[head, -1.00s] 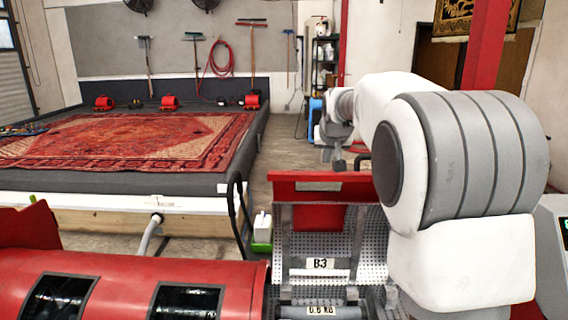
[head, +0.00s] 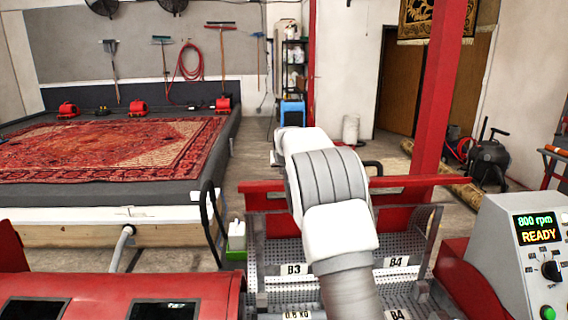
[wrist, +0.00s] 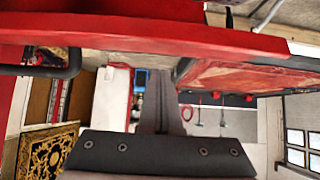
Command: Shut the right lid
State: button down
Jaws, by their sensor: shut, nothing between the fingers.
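The right lid (head: 415,182) appears to be the wide red panel standing raised behind the perforated compartments, its top edge running across the head view. A dark handle (head: 373,166) shows behind that edge, partly hidden by my arm. In the wrist view, which is upside down, a red edge (wrist: 150,35) crosses the top of the picture close to my gripper, with a dark looped handle (wrist: 40,62) at left. My gripper (wrist: 160,75) is shut and empty. My arm hides it in the head view. I cannot tell whether it touches the lid.
The perforated bay (head: 408,245) carries B3 and B4 labels. A control panel (head: 535,245) reading 800 rpm READY stands at right. A red drum cover (head: 130,292) lies at lower left. A red post (head: 447,90) rises behind. The rug platform (head: 100,195) fills the left.

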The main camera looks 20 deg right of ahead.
jog(key=shift+x, duration=1.05)
jog(key=s, duration=0.2)
jog(key=shift+s+a+f, duration=0.1)
jog(key=shift+s+a, duration=0.15)
jog(key=shift+s, duration=0.05)
jog(key=shift+s+a+f+p, duration=0.2)
jog(key=shift+s+p, duration=0.15)
jog(key=shift+s, duration=0.3)
jog(key=shift+f, duration=0.1)
